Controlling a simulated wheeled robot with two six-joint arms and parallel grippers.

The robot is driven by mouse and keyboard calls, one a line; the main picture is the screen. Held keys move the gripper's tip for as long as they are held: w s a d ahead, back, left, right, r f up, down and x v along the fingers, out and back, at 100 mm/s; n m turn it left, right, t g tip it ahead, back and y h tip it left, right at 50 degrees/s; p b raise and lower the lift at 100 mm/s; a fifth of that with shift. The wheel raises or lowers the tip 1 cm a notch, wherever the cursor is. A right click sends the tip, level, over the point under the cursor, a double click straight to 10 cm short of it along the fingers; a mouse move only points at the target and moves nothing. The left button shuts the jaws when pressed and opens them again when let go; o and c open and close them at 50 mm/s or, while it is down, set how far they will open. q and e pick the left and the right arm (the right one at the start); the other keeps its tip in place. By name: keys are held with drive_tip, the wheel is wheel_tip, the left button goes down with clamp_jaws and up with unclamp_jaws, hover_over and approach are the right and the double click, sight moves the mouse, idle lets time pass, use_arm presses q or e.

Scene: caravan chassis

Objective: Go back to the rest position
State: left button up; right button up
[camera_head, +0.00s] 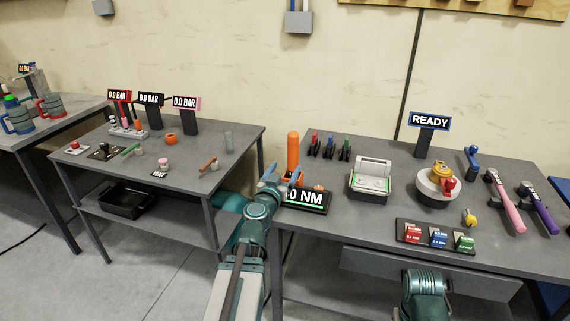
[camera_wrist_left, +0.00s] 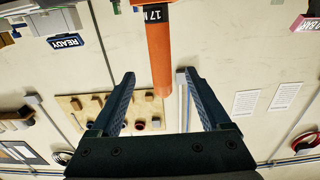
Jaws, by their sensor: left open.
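My left gripper (camera_head: 278,176) is open at the left edge of the right-hand workbench (camera_head: 345,222), close to an upright orange cylinder (camera_head: 293,152) and the "0 NM" display (camera_head: 307,200). In the left wrist view the two fingers (camera_wrist_left: 157,74) are spread apart. An orange cylinder with a "17" label (camera_wrist_left: 156,45) reaches down into view between their tips, with gaps on both sides. Part of my right arm (camera_head: 425,293) shows at the bottom of the head view. Its gripper is out of view.
The right bench bears a scale-like device (camera_head: 370,180), a round grey device (camera_head: 437,186), the READY sign (camera_head: 430,121), pink (camera_head: 507,205) and purple (camera_head: 538,210) tools. The left bench (camera_head: 205,182) holds several displays. A floor gap separates the benches.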

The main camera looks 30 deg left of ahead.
use_arm(q)
drive_tip(key=shift+s+d, duration=0.1)
drive_tip(key=shift+s, duration=0.5)
drive_tip(key=w+d+f+m+g+h, duration=0.1)
drive_tip(key=d+f+m+g+h, duration=0.3)
drive_tip(key=d, duration=0.7)
drive_tip(key=d+f+m+h, duration=0.2)
drive_tip(key=d+h, duration=0.3)
drive_tip(key=d, duration=0.6)
drive_tip(key=s+d+f+m+g+h, duration=0.2)
drive_tip(key=s+d+f+g, duration=0.4)
drive_tip(key=d, duration=0.4)
drive_tip(key=s+d+f+n+g+y, duration=0.1)
drive_tip(key=s+f+g+y, duration=0.35)
drive_tip(key=s, duration=0.35)
drive_tip(key=s+d+f+g+y, duration=0.1)
drive_tip(key=s+f+g+y, duration=0.2)
drive_tip(key=s+f, duration=0.35)
wheel_tip(320, 180, up, 15)
drive_tip(key=s+p, duration=0.1)
drive_tip(key=p, duration=1.2)
drive_tip(key=shift+s+a+f+n+y, duration=0.25)
drive_tip(key=shift+a+n+y, duration=0.1)
drive_tip(key=shift+n+y, duration=0.1)
